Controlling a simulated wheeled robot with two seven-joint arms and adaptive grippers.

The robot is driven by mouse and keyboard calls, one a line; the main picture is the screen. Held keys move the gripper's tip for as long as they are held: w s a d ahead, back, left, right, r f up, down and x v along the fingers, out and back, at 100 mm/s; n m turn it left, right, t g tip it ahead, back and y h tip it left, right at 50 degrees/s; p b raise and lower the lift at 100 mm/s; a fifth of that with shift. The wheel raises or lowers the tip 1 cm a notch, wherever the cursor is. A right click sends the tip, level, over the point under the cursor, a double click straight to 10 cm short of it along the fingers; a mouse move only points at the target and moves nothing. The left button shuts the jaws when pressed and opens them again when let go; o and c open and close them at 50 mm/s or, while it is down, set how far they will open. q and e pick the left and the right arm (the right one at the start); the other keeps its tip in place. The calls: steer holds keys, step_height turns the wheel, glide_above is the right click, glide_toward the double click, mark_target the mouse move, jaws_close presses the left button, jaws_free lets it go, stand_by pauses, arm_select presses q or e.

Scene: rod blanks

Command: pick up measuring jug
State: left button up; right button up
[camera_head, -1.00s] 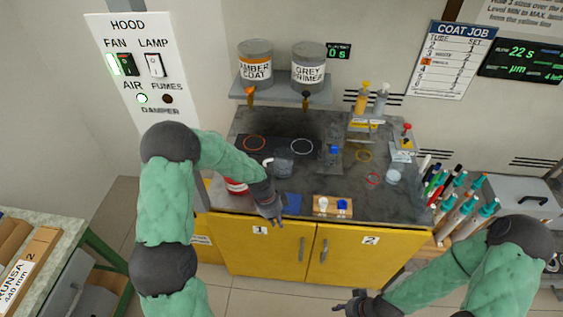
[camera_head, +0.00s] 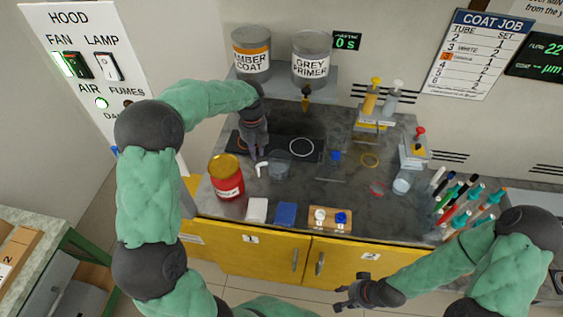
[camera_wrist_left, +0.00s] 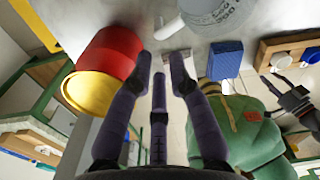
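The measuring jug (camera_head: 281,166) is a clear cup with a white handle, upright on the dark counter. It also shows at the top of the left wrist view (camera_wrist_left: 212,14), partly cut off. My left gripper (camera_head: 256,155) is just left of and behind the jug in the head view, close to the handle. In the left wrist view its fingers (camera_wrist_left: 160,62) are spread with nothing between them. Whether a finger touches the handle cannot be told. My right gripper (camera_head: 346,296) is low in front of the yellow cabinet, empty, with its fingers apart.
A red can with a yellow lid (camera_head: 226,180) stands left of the jug. A white block (camera_head: 256,210), a blue block (camera_head: 285,213) and a wooden holder (camera_head: 330,228) line the front edge. Amber coat (camera_head: 251,55) and grey primer (camera_head: 311,60) tanks are above the back.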

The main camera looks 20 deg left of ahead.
arm_select(q)
steer(key=shift+a+r, duration=0.1)
steer(key=shift+a, duration=0.05)
steer(key=shift+s+f, duration=0.1)
steer(key=shift+f, duration=0.25)
steer(key=b, duration=0.2)
glide_above(258, 176)
steer(key=f, duration=0.4)
steer(key=shift+w+a+f, duration=0.2)
steer(key=shift+w+f, duration=0.05)
steer(key=shift+f, duration=0.15)
step_height(258, 176, down, 5)
steer(key=shift+w+b, duration=0.1)
steer(key=shift+b, duration=0.7)
steer(key=shift+r, duration=0.1)
jaws_close()
